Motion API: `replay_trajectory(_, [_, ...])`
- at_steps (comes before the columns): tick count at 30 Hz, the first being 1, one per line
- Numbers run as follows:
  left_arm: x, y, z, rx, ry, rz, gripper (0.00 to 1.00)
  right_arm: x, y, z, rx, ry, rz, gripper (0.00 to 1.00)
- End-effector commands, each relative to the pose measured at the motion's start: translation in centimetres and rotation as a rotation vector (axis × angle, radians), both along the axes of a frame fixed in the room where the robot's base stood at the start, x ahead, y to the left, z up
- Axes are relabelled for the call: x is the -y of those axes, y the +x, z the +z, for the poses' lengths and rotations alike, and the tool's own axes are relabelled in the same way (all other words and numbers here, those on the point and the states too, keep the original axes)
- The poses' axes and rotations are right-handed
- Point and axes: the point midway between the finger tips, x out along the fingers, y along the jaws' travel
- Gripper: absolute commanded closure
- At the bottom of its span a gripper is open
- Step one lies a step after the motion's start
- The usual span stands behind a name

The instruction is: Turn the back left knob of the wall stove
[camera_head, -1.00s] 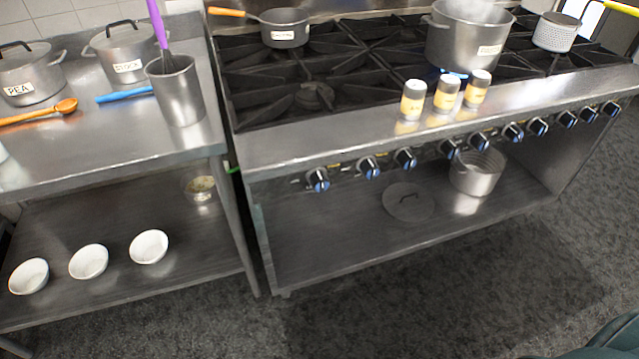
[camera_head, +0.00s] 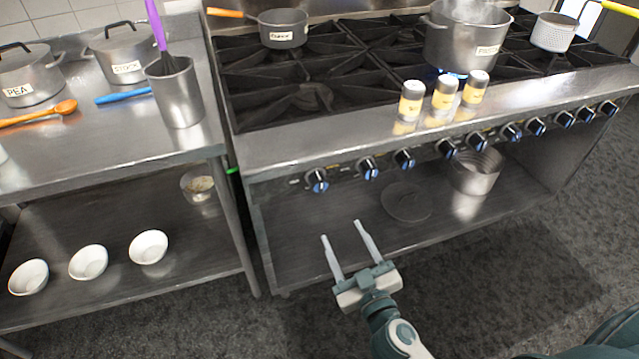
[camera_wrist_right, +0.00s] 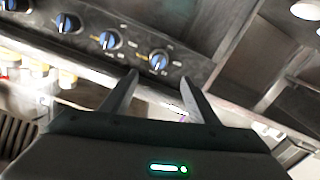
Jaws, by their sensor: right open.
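The wall stove (camera_head: 300,150) stands in the middle and right of the head view. A row of black and blue knobs runs along its front panel, with the leftmost knob (camera_head: 317,180), a second (camera_head: 368,168) and a third (camera_head: 404,158) near its left end. My right gripper (camera_head: 344,242) is open and empty, in front of and below the leftmost knobs, apart from them. In the right wrist view the open fingers (camera_wrist_right: 160,95) point toward the panel, with a knob (camera_wrist_right: 159,60) just beyond the fingertips. My left gripper is not in view.
Spice jars (camera_head: 443,95) stand on the stove's front ledge. A large steaming pot (camera_head: 462,45) sits over a lit burner. A steel table (camera_head: 120,140) with pots and utensils stands at left. A lid (camera_head: 406,201) and pot (camera_head: 474,172) are on the shelf below the knobs.

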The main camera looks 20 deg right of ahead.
Motion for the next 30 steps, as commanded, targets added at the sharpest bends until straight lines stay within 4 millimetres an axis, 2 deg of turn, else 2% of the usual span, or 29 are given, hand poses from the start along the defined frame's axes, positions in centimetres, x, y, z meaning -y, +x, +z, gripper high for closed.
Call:
replay_trajectory(3, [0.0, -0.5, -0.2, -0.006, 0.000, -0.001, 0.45, 0.0, 0.0, 0.9, 0.018, 0.001, 0.002, 0.45])
replay_trajectory(10, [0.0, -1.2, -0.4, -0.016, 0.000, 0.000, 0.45, 0.0, 0.0, 0.8, 0.016, 0.001, 0.001, 0.45])
replay_trajectory(17, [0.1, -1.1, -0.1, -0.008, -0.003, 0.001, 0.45, -0.1, 0.5, 0.8, 0.016, 0.001, 0.001, 0.45])
replay_trajectory(23, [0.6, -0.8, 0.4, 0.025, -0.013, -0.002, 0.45, -0.1, 2.3, 0.9, 0.017, 0.000, 0.002, 0.45])
replay_trajectory(30, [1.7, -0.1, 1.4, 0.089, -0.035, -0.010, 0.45, -0.2, 5.8, 1.1, 0.017, 0.000, 0.002, 0.45])
